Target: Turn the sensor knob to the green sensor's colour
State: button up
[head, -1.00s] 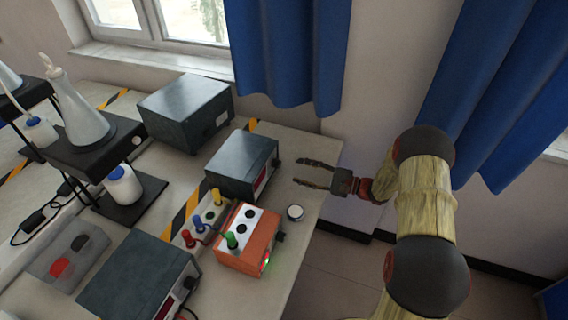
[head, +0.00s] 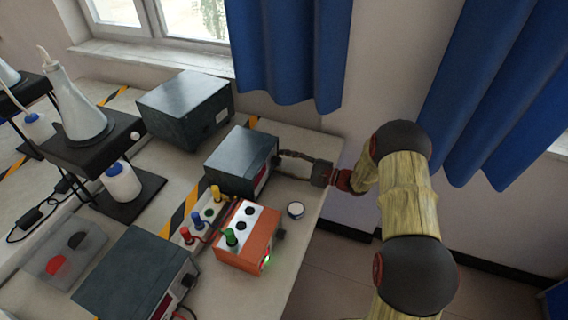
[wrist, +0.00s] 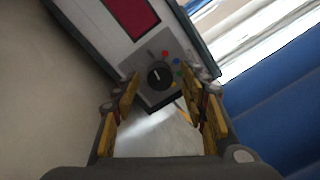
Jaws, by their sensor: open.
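The sensor knob (wrist: 160,76) is a dark round dial with a white pointer line on the pale front of a dark box (head: 240,158). Red (wrist: 165,53), blue (wrist: 176,61), green (wrist: 177,72) and yellow (wrist: 175,84) dots arc along its right side. The pointer looks near upright; I cannot tell which dot it marks. My gripper (head: 283,166) is open at the box's front; in the wrist view its fingers (wrist: 160,98) lie either side below the knob, with nothing between them. A green-topped sensor (head: 231,237) stands in the orange box (head: 262,228).
Yellow (head: 215,193), blue (head: 197,217) and red (head: 186,234) sensors stand in a pale holder left of the orange box. Another dark box (head: 135,275) stands in front. A blue curtain hangs behind.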

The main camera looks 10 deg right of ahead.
jog(key=shift+c, duration=1.2)
grip_shut()
